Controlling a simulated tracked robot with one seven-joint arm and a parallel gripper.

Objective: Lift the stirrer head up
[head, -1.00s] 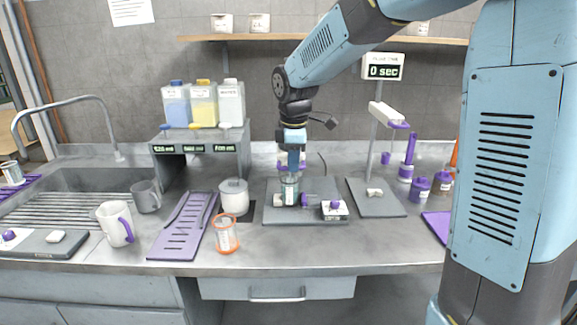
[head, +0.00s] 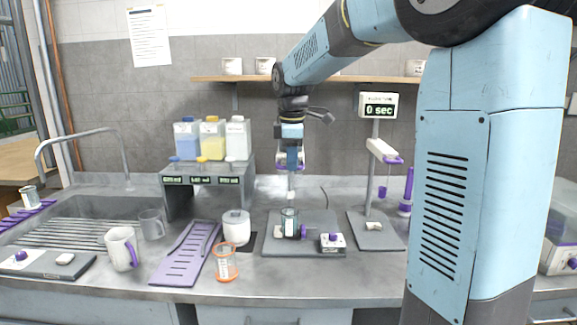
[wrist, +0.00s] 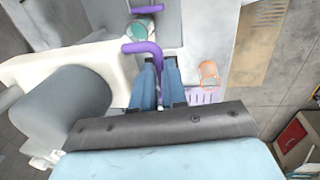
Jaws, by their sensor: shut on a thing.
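The stirrer head (head: 291,177) shows as a small white and purple part at my gripper in the head view. In the wrist view its white body (wrist: 85,62) and bent purple handle (wrist: 145,48) are close up. My gripper (wrist: 160,66) is shut on the purple handle; it also shows in the head view (head: 290,166). A glass beaker (head: 289,222) stands upright below on the grey stirrer base (head: 273,243), with a visible gap between it and my gripper. The fingers partly hide the head in the head view.
A white lidded pot (head: 236,230) and an orange-rimmed jar (head: 227,262) stand left of the base. A second stand (head: 377,180) with a timer display rises to the right. A shelf (head: 225,79) crosses the wall behind my arm.

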